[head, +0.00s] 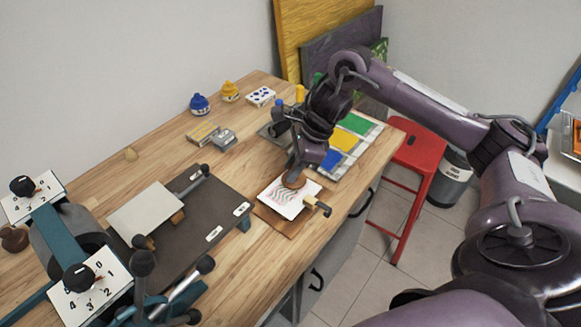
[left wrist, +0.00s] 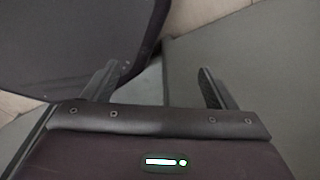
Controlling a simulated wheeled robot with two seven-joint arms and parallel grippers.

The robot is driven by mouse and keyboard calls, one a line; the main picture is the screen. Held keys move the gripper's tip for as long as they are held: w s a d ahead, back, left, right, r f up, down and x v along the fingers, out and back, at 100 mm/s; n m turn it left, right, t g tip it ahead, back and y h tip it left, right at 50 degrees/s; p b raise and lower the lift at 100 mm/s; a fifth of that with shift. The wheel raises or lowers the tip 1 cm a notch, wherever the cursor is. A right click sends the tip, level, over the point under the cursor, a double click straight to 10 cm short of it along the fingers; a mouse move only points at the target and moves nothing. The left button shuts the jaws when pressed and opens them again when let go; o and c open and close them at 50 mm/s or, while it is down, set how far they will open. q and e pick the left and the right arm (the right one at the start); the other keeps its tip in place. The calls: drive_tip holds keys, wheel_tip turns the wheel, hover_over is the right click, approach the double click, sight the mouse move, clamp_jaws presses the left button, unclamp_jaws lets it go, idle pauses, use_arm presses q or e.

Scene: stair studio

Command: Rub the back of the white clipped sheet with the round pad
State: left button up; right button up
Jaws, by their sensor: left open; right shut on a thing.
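The white sheet (head: 283,202) lies on a brown board (head: 268,218) near the table's right front edge. Wavy dark lines and pinkish marks show on its upper face. A clip with a dark knob (head: 319,206) sits at its right edge. My right gripper (head: 297,168) points down over the sheet's upper part and is shut on the round brown pad (head: 293,181). The pad is at the sheet's surface; I cannot tell whether it presses on it. My left gripper (left wrist: 157,82) shows only in the left wrist view, with its fingers apart and nothing between them.
A press with a dark bed (head: 205,215), a pale plate (head: 146,209) and numbered dials stands at left. Blue (head: 200,104) and yellow (head: 230,92) pots stand at the back. A red stool (head: 412,150) stands right of the table.

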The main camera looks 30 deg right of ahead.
drive_tip(key=shift+s+d+f, duration=0.1)
drive_tip(key=shift+s+d, duration=0.05)
drive_tip(key=shift+s, duration=0.4)
drive_tip(key=shift+s+a, duration=0.2)
drive_tip(key=shift+a, duration=0.3)
drive_tip(key=shift+s+a, duration=0.15)
drive_tip(key=shift+a, duration=0.35)
drive_tip(key=shift+a, duration=0.15)
drive_tip(key=shift+s+a, duration=0.3)
drive_tip(key=shift+a, duration=0.5)
drive_tip(key=shift+a, duration=0.1)
drive_tip(key=shift+s+a, duration=0.3)
drive_tip(key=shift+a, duration=0.5)
drive_tip(key=shift+w+d, duration=0.3)
drive_tip(key=shift+d, duration=0.65)
drive_tip(key=shift+w+d+b, duration=0.1)
drive_tip(key=shift+w+d, duration=0.15)
drive_tip(key=shift+d, duration=0.4)
drive_tip(key=shift+w+d+b, duration=0.15)
drive_tip(key=shift+w+d, duration=0.05)
drive_tip(key=shift+d, duration=0.45)
drive_tip(key=shift+w+d+b, duration=0.1)
drive_tip(key=shift+w+d, duration=0.15)
drive_tip(key=shift+d, duration=0.4)
drive_tip(key=shift+s+a, duration=0.2)
drive_tip(key=shift+a, duration=0.35)
drive_tip(key=shift+s+a, duration=0.15)
drive_tip(key=shift+a, duration=0.35)
